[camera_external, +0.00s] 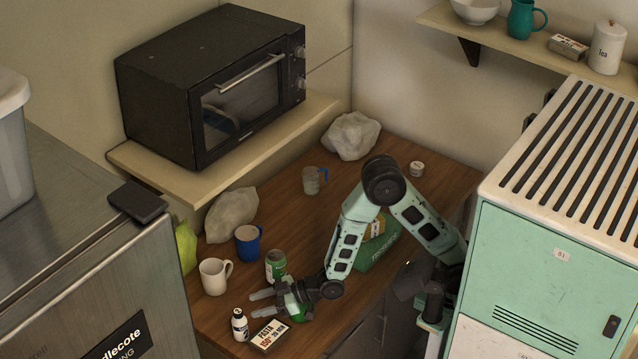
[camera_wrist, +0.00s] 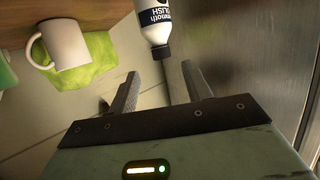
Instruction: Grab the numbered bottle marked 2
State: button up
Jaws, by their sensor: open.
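A small white bottle with a dark cap (camera_external: 240,328) stands upright on the wooden counter (camera_external: 330,225), at its near left end. It also shows at the top of the wrist view (camera_wrist: 154,16), with a dark label band. I cannot make out a number 2 on it in either view. My gripper (camera_external: 253,305) is open and empty, its fingers reaching left, close above and behind the bottle in the outside view. In the wrist view the bottle's cap lies just beyond my two fingertips (camera_wrist: 160,82), roughly between them and apart from them.
A pasta box (camera_external: 268,335) lies beside the bottle. A white mug (camera_external: 214,276), a blue mug (camera_external: 249,243) and a green can (camera_external: 275,264) stand behind my gripper. A steel cabinet (camera_external: 80,260) borders the left. A green box (camera_external: 375,250) sits behind my arm.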

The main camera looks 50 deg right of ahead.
aim_at(238, 311)
jog(key=shift+f+p+x, duration=0.2)
jog(key=shift+p+x, duration=0.85)
jog(key=shift+x, duration=2.45)
jog(key=shift+s+a, duration=0.1)
jog(key=shift+s, duration=0.05)
grip_shut()
